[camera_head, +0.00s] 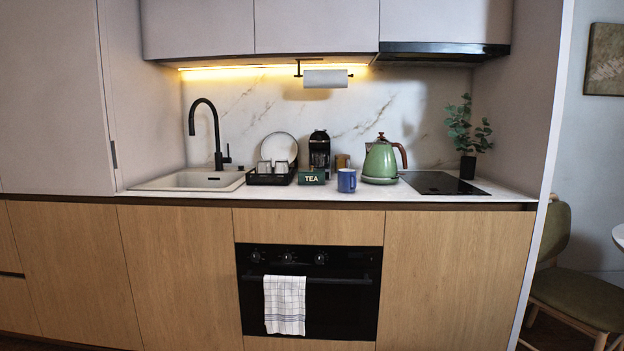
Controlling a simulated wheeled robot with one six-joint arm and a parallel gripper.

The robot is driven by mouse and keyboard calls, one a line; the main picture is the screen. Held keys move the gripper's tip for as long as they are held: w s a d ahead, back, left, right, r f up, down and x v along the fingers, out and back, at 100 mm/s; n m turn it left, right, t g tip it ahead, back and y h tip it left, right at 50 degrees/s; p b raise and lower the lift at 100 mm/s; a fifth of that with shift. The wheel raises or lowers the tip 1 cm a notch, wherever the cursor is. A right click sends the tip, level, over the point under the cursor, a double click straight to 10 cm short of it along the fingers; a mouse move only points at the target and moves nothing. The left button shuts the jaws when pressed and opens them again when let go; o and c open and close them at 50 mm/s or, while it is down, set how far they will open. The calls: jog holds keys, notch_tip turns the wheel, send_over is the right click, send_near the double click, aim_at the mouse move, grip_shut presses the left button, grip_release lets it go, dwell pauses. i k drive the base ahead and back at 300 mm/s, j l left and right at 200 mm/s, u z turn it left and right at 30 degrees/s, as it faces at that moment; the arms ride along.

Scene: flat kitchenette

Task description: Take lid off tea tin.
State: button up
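The tea tin (311,178) is a small dark green box with "TEA" on its front. It stands on the white counter, near the front edge, between the dish rack and a blue mug. Its top looks covered, but the lid is too small to make out clearly from here. My gripper does not show in the view, and the tin is seen from some distance across the room.
A blue mug (347,181) stands just right of the tin. A black dish rack (269,179) with cups and a plate is on its left. A black coffee machine (319,152) and green kettle (380,160) stand behind. An oven (308,290) with a towel (285,304) is below.

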aim_at(304, 178)
jog(key=i+l, duration=0.1)
jog(key=i, duration=0.55)
jog(key=i+l, duration=0.15)
jog(key=i, duration=0.5)
jog(key=i+l, duration=0.1)
jog(key=i, duration=0.55)
jog(key=i+l, duration=0.1)
jog(key=i, duration=0.55)
jog(key=i+l, duration=0.15)
jog(key=i, duration=0.5)
jog(key=j+u, duration=0.05)
